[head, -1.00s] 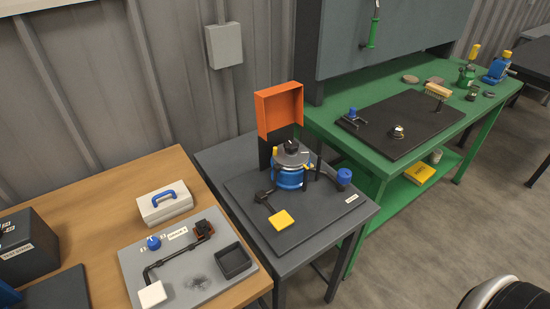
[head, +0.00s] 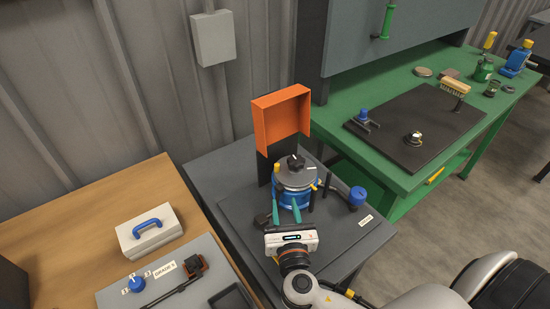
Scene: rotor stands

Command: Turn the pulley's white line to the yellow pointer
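The pulley (head: 290,183) is a grey disc on a blue body with a black knob (head: 295,162) on top, standing on the grey table. Its short white line (head: 311,168) shows at the right side of the disc. A small yellow piece (head: 314,185), apparently the pointer, sits at the disc's front right edge, apart from the white line. Another yellow piece (head: 277,168) is at the left. My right gripper (head: 286,211) is in front of the pulley, its teal fingers apart and nothing seen between them. Finger contact with the blue body cannot be told. My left gripper is out of view.
An orange guard (head: 281,118) stands raised behind the pulley. Dark posts and a blue knob (head: 357,195) are to its right. The wooden table (head: 92,230) with a white case (head: 149,232) is at left. The green bench (head: 400,185) is at right. My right arm covers the yellow pad.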

